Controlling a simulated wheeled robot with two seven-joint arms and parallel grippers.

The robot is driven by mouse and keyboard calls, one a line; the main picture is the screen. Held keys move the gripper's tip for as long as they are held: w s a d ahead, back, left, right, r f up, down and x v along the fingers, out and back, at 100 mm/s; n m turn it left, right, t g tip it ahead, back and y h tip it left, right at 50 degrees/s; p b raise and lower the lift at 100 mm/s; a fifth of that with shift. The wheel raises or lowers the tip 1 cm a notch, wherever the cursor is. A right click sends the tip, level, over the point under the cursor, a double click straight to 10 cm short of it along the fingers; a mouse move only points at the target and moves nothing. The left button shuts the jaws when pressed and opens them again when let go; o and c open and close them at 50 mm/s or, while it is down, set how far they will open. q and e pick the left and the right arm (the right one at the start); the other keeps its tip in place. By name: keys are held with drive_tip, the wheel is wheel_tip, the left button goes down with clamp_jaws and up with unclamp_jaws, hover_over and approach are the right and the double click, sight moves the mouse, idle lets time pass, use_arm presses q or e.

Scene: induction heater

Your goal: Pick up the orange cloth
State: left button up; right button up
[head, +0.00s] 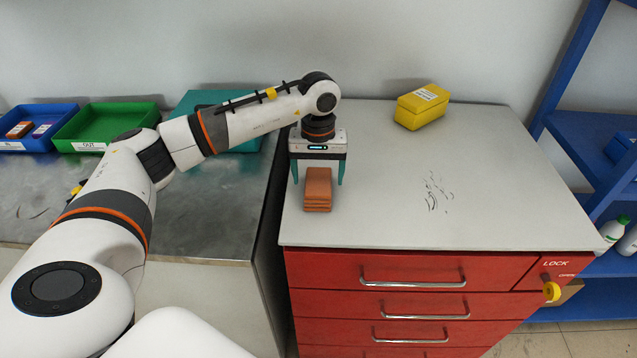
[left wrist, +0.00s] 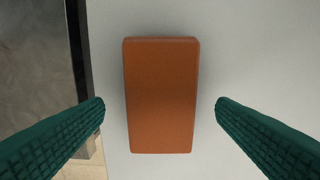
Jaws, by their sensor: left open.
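The orange cloth (head: 318,188) is a folded stack lying on the light top of the red drawer cabinet (head: 400,212), near its left edge. In the left wrist view the cloth (left wrist: 161,95) is a rectangle in the middle of the picture. My left gripper (head: 318,182) points down over the cloth, with one green finger on each side of it. In the left wrist view the fingers of my left gripper (left wrist: 160,104) are wide apart, with gaps between them and the cloth. It holds nothing. My right gripper does not show.
A yellow box (head: 422,106) stands at the back of the cabinet top. The right part of the top has dark scribbled marks and is clear. A green tray (head: 105,126), a blue tray (head: 38,128) and a teal case (head: 245,142) are on the metal bench (head: 150,215) at left.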

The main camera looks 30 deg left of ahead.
sight(318, 181)
use_arm(q)
wheel_tip(318, 181, down, 2)
drive_tip(key=shift+f, duration=0.45)
drive_tip(key=shift+c, duration=0.8)
drive_tip(key=c, duration=0.9)
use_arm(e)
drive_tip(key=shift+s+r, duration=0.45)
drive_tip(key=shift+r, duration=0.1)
use_arm(q)
drive_tip(key=shift+r, duration=0.1)
